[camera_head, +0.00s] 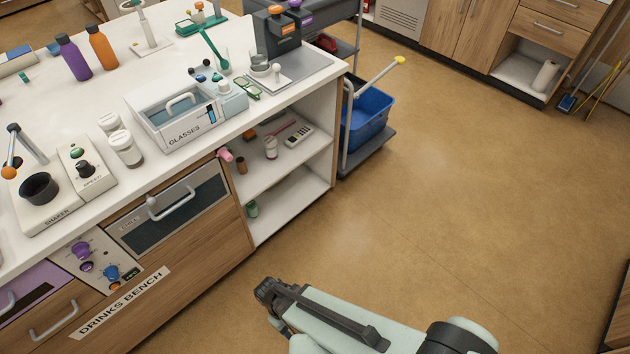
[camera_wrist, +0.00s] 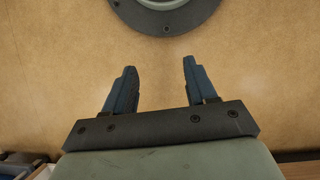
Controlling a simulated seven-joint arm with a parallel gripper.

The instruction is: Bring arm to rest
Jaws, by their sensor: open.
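My arm reaches in from the bottom of the head view, low over the brown floor and in front of the bench. My gripper (camera_head: 268,292) is at its left end, apart from the bench front. In the wrist view my gripper (camera_wrist: 157,85) shows two blue-black fingers spread wide apart with nothing between them. Bare tan floor shows behind the fingers, and part of a round grey piece, which looks like my own base, is at the top edge.
The drinks bench (camera_head: 190,290) fills the left, with a box labelled GLASSES (camera_head: 180,128) and a shaker (camera_head: 40,190) on top. A blue bucket (camera_head: 368,118) stands on a cart beyond its right end. Wooden cabinets (camera_head: 455,30) line the back. The floor (camera_head: 470,190) at middle right is clear.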

